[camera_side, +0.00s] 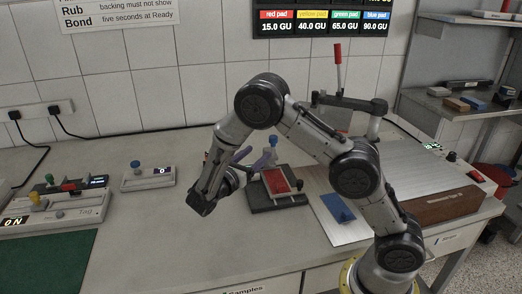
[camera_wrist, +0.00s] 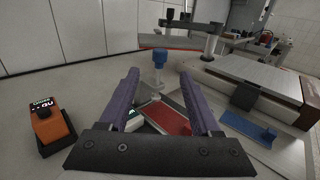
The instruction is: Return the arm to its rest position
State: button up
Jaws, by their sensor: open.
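My gripper (camera_side: 254,156) is above the middle of the bench, with its purple fingers spread apart and nothing between them. In the wrist view the open fingers (camera_wrist: 160,78) frame part of a fixture with a red surface (camera_wrist: 168,118). In the side view this red surface (camera_side: 275,181) sits in a pale frame on a dark base (camera_side: 283,200), just right of the gripper. My arm is bent, with its elbow high. I cannot tell whether the fingers touch anything.
A blue piece (camera_side: 338,207) lies on a metal plate at right, near a lever press with a red handle (camera_side: 338,68). A small blue-knobbed device (camera_side: 148,178) and a switch box (camera_side: 50,210) stand left. An orange device (camera_wrist: 53,128) shows in the wrist view. The front-centre bench is clear.

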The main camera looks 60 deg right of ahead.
jog(key=shift+a, duration=0.1)
jog(key=s+d+r+m+g+y, duration=0.25)
jog(key=s+r+m, duration=0.3)
jog(key=r, duration=0.55)
jog(key=s+r+m+y, duration=0.2)
jog(key=s+m+y, duration=0.25)
jog(key=s, duration=0.65)
jog(key=s+a+f+m+t+y, duration=0.35)
jog(key=s+a+y, duration=0.25)
jog(key=s, duration=0.2)
jog(key=a+f+m+t+y, duration=0.1)
jog(key=a+m+t+y, duration=0.3)
jog(key=a, duration=0.5)
jog(key=shift+w+t+y, duration=0.3)
jog(key=shift+y, duration=0.2)
